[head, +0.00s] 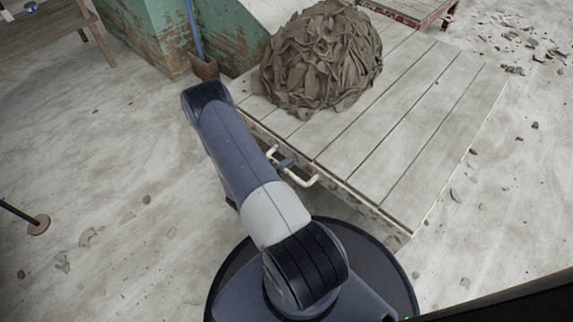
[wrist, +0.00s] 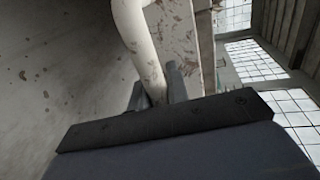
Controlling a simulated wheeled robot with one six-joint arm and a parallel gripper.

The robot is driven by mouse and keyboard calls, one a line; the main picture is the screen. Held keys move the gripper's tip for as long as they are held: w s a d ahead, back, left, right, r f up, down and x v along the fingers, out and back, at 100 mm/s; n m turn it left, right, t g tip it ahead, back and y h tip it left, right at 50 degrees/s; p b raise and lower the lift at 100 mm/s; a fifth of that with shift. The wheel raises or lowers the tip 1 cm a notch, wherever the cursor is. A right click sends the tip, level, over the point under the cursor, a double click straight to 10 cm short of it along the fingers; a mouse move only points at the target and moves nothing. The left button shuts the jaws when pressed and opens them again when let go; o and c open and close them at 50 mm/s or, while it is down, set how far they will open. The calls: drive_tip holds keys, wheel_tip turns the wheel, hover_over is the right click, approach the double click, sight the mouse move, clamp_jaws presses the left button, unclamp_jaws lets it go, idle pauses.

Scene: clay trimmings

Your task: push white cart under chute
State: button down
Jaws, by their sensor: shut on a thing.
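The white cart (head: 425,115) is a low flatbed of pale planks at the upper right of the head view. A heap of grey-brown clay trimmings (head: 320,60) lies on its far left part. A cream bar handle (head: 304,182) sticks out from its near edge. My gripper (head: 287,163) is shut on this handle. The wrist view shows the handle (wrist: 138,35) as a pale tube between my two fingers. The chute (head: 275,12) seems to be the pale slope by worn green walls, behind the heap; its upper part is out of view.
The worn green block (head: 160,38) stands left of the cart, close to its far left side. A wooden bench (head: 50,35) is at the upper left. A red-edged platform (head: 410,10) is beyond the cart. Stone chips (head: 530,45) litter the right floor. The left floor is mostly open.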

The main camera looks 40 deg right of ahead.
drive_tip(key=shift+w+d, duration=0.1)
drive_tip(key=shift+d, duration=0.05)
drive_tip(key=c, duration=1.6)
unclamp_jaws()
drive_tip(key=shift+d, duration=0.1)
drive_tip(key=shift+c, duration=0.2)
drive_tip(key=shift+r, duration=0.1)
drive_tip(key=w+p+v, duration=0.1)
drive_tip(key=p+v, duration=0.2)
drive_tip(key=v, duration=0.8)
drive_tip(key=shift+s, duration=0.45)
drive_tip(key=s+b+x, duration=0.1)
drive_tip(key=b+x, duration=0.2)
drive_tip(key=x, duration=0.7)
drive_tip(key=shift+w+d+f, duration=0.2)
drive_tip(key=shift+w, duration=0.2)
drive_tip(key=shift+r, duration=0.1)
